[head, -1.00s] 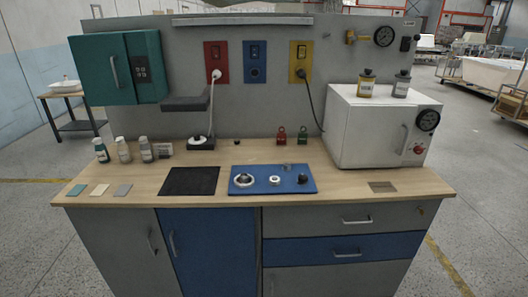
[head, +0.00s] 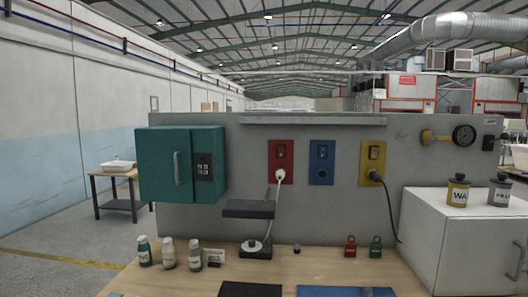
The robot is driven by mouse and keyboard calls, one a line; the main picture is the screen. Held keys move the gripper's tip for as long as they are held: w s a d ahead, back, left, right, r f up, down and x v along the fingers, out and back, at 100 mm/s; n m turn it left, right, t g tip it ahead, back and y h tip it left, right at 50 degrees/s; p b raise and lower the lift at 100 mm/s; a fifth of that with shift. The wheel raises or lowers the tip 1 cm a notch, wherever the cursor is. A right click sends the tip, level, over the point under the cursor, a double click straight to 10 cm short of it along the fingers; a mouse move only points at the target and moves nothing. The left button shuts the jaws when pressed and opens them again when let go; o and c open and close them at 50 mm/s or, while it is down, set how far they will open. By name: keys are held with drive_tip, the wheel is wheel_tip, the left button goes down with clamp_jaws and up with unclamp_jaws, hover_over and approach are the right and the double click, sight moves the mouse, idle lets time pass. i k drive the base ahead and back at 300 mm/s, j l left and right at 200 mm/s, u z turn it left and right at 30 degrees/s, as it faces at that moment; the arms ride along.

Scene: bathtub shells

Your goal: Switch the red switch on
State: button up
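The red switch plate (head: 281,162) is mounted on the grey back panel, left of the blue and yellow plates. It has a dark rocker (head: 281,151) in its upper half; the picture is too small to tell which way the rocker is set. A white plug (head: 280,175) sits in the socket in its lower half, and a pale cord hangs from it. My gripper is not in view.
A blue plate (head: 321,162) and a yellow plate (head: 373,163) with a black plug sit to the right. Small bottles (head: 168,254) stand on the wooden worktop. A white oven (head: 455,235) stands at right.

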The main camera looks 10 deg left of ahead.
sight(282, 150)
drive_tip(key=i+j, duration=0.5)
drive_tip(key=j, duration=0.25)
drive_tip(key=i+j, duration=0.25)
drive_tip(key=i+l+u, duration=0.1)
drive_tip(key=l+u, duration=0.3)
drive_tip(key=l, duration=0.9)
drive_tip(key=k+l+u, duration=0.1)
drive_tip(key=l+u, duration=0.3)
drive_tip(key=l, duration=0.85)
drive_tip(key=i+j+z, duration=0.3)
drive_tip(key=i+j, duration=0.2)
drive_tip(key=j, duration=0.3)
drive_tip(key=i+j+z, duration=0.15)
drive_tip(key=j, duration=0.35)
drive_tip(key=i+j+z, duration=0.2)
drive_tip(key=j, duration=0.3)
drive_tip(key=j+z, duration=0.15)
drive_tip(key=j, duration=0.35)
drive_tip(key=k, duration=1.35)
